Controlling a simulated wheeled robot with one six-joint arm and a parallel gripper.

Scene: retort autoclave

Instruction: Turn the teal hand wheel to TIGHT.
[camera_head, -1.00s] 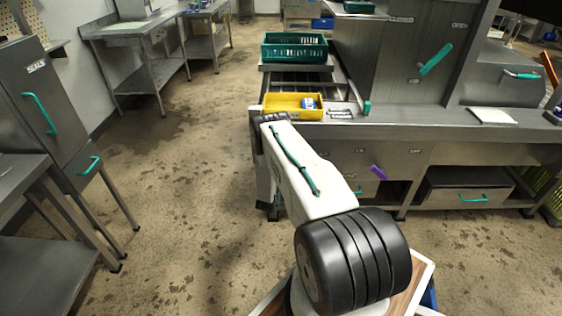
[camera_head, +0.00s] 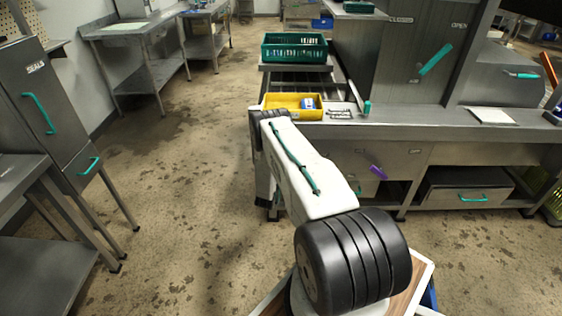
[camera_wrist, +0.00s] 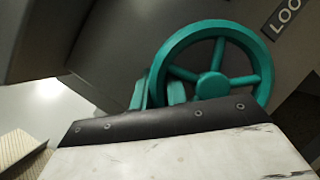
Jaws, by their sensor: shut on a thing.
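The teal hand wheel (camera_wrist: 211,85) fills the upper right of the wrist view. Its round rim, several spokes and central hub show. My gripper (camera_wrist: 158,92) is at the left side of the wheel and is shut on the rim there. The wheel's lower edge is hidden behind the dark front edge of my gripper's body. A label reading "LOO", cut off by the frame (camera_wrist: 286,14), is on the grey panel to the upper right of the wheel. In the head view my own arm covers the gripper, and I cannot make out the wheel.
A yellow bin (camera_head: 284,112) sits on the steel counter's left end, with a green crate (camera_head: 293,48) behind it. Teal handles show on the grey machine (camera_head: 400,50) and on the left cabinet (camera_head: 38,75). The floor (camera_head: 185,170) between them is clear.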

